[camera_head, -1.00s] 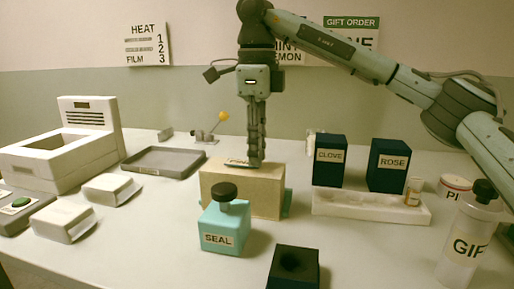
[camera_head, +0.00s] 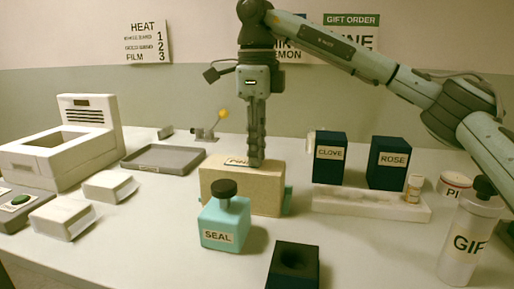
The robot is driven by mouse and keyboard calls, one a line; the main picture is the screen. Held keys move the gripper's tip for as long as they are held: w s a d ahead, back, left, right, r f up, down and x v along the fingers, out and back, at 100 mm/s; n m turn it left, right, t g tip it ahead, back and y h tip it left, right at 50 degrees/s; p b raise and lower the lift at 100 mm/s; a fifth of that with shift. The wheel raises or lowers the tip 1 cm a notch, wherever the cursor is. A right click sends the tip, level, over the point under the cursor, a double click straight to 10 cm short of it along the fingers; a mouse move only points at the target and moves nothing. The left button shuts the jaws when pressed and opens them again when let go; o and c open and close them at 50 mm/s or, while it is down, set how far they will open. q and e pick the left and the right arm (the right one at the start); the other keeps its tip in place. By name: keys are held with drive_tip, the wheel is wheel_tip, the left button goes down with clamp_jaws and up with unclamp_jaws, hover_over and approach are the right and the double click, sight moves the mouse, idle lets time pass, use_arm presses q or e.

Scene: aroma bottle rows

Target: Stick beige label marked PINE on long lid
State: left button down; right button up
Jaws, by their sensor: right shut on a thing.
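The beige label (camera_head: 237,161) with dark PINE lettering lies at the top of a long beige box (camera_head: 240,190) in the middle of the table. The box's flat top appears to be the long lid; I cannot make out a seam. My right gripper (camera_head: 256,161) points straight down over the box top, shut at the right end of the label. The label is at the lid's surface, but I cannot tell if it is fully touching. The fingertips hide its right end. My left gripper is not in view.
A grey tray (camera_head: 163,160) lies left.

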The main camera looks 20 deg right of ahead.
drive_tip(key=shift+f, duration=0.1)
idle(0.3)
drive_tip(key=o, duration=0.8)
wheel_tip(320, 180, up, 3)
drive_tip(key=shift+p, duration=1.25)
drive_tip(key=shift+r+p, duration=0.6)
drive_tip(key=shift+r, duration=1.95)
